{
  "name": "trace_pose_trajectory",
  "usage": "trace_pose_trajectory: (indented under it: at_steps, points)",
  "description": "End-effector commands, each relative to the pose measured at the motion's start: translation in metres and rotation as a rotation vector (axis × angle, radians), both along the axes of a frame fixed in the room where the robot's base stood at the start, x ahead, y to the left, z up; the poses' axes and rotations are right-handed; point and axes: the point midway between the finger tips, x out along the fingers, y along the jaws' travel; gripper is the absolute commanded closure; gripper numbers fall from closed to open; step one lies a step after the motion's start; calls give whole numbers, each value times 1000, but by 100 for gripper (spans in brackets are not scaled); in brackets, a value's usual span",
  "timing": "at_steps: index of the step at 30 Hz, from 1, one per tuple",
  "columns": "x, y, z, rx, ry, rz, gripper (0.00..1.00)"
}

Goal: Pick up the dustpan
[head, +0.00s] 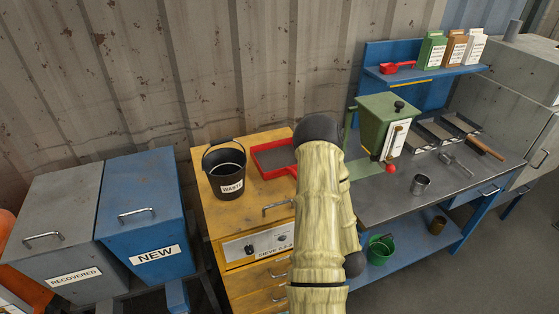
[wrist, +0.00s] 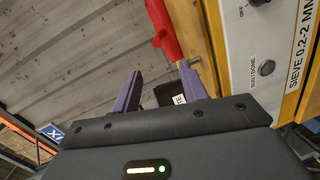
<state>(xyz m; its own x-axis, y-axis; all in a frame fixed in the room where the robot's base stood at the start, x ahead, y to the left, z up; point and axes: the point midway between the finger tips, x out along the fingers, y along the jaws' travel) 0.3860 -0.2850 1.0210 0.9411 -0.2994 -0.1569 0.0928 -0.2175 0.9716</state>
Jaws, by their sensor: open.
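A red-rimmed pan with a flat grey inside (head: 272,158) lies on top of the yellow cabinet. It may be the dustpan, but I cannot tell for certain. My arm covers its right part in the head view. In the wrist view a red handle-like part (wrist: 163,28) sticks out at the cabinet's edge, just beyond my fingertips. My gripper (wrist: 161,72) has its two purple fingers apart with nothing held between them. The gripper is hidden behind my arm in the head view.
A black WASTE bucket (head: 225,172) stands left of the pan; its label shows between my fingers in the wrist view. The yellow cabinet (head: 226,212) has handles and a control panel. A green machine (head: 378,125) stands right on the blue bench. Grey and blue bins (head: 145,215) stand left.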

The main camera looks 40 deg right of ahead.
Motion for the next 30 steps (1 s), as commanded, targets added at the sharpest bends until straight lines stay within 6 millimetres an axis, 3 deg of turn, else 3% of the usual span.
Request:
trace_pose_trajectory:
  at_steps: [18, 30]
  points:
    - [8, -4, -13, 8, 22, 2, 57]
    - [22, -6, -10, 3, 7, 2, 57]
